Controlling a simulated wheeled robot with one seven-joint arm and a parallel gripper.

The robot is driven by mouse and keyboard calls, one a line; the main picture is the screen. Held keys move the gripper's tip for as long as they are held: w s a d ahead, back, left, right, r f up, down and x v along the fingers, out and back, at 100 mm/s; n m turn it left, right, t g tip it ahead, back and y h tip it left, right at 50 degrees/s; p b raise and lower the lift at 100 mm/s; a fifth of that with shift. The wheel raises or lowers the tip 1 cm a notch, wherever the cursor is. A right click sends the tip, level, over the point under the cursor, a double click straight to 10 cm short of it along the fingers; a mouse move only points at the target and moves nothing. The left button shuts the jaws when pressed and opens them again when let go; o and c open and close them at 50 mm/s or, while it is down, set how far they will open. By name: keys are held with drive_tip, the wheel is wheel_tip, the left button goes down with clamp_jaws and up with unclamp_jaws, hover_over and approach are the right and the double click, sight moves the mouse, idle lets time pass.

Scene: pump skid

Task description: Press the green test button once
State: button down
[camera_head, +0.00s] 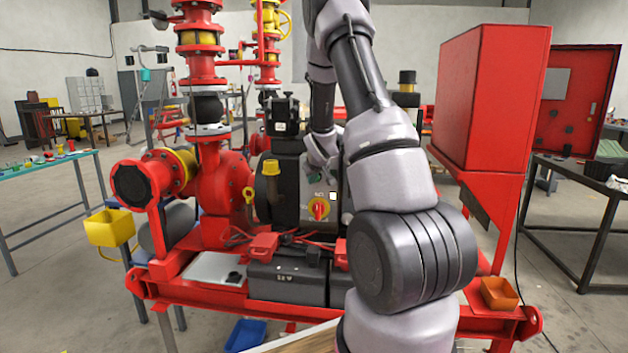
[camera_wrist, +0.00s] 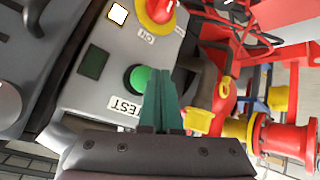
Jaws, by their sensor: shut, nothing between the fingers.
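The green test button (camera_wrist: 139,78) shows in the wrist view, a round green button in a dark ring on a grey control panel (camera_wrist: 100,65). A "TEST" label sits beside it. My gripper (camera_wrist: 165,75) is shut and empty. Its green fingertips lie just right of the button in the wrist view and cover part of its right edge; I cannot tell whether they touch it. In the head view the panel (camera_head: 322,186) is on the dark unit in the middle of the skid, and my arm partly hides it; the button cannot be made out there.
A red and yellow rotary switch (camera_wrist: 157,14) is on the same panel, near a small white square (camera_wrist: 117,14) and a dark display (camera_wrist: 92,62). Red pipework (camera_head: 225,190) stands left of the panel. A large red box (camera_head: 490,100) stands to the right.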

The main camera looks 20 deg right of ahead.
drive_tip(key=shift+d, duration=0.1)
drive_tip(key=shift+w+d, duration=0.15)
drive_tip(key=shift+w, duration=0.2)
drive_tip(key=shift+w+d, duration=0.35)
drive_tip(key=shift+w, duration=0.15)
idle(0.8)
idle(0.3)
drive_tip(key=shift+s+a, duration=0.6)
drive_tip(key=shift+s, duration=0.25)
drive_tip(key=s+a, duration=0.2)
drive_tip(key=s, duration=0.2)
drive_tip(key=shift+s+a, duration=0.1)
drive_tip(key=shift+a, duration=0.3)
idle(0.5)
